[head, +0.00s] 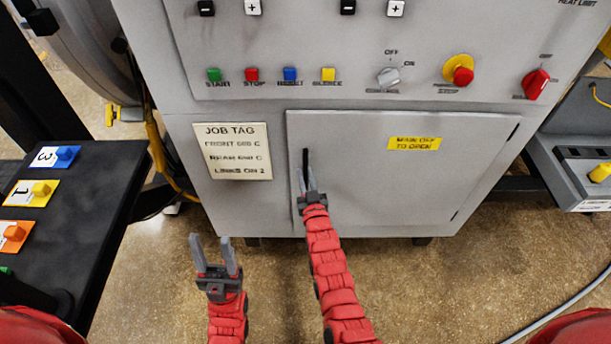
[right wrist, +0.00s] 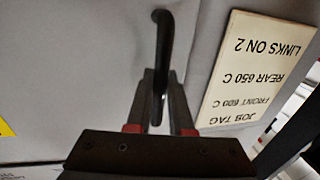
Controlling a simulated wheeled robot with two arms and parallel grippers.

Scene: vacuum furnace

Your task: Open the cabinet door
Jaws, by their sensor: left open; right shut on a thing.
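The grey cabinet door (head: 400,180) is at the lower front of the furnace cabinet, and it looks shut flush with the frame. Its black bar handle (head: 305,160) stands upright near the door's left edge. My right gripper (head: 308,182) is at the lower part of the handle. In the right wrist view, the handle (right wrist: 162,50) runs down between the two fingers of the gripper (right wrist: 160,100), which are shut on it. My left gripper (head: 214,255) is open and empty, low in front of the cabinet and left of the door.
A control panel (head: 330,40) with coloured buttons and knobs is above the door. A job tag (head: 232,151) is left of the door; a yellow label (head: 415,143) is on it. A black table (head: 85,200) with numbered tags stands left. A grey box (head: 580,150) stands right. Floor before the door is clear.

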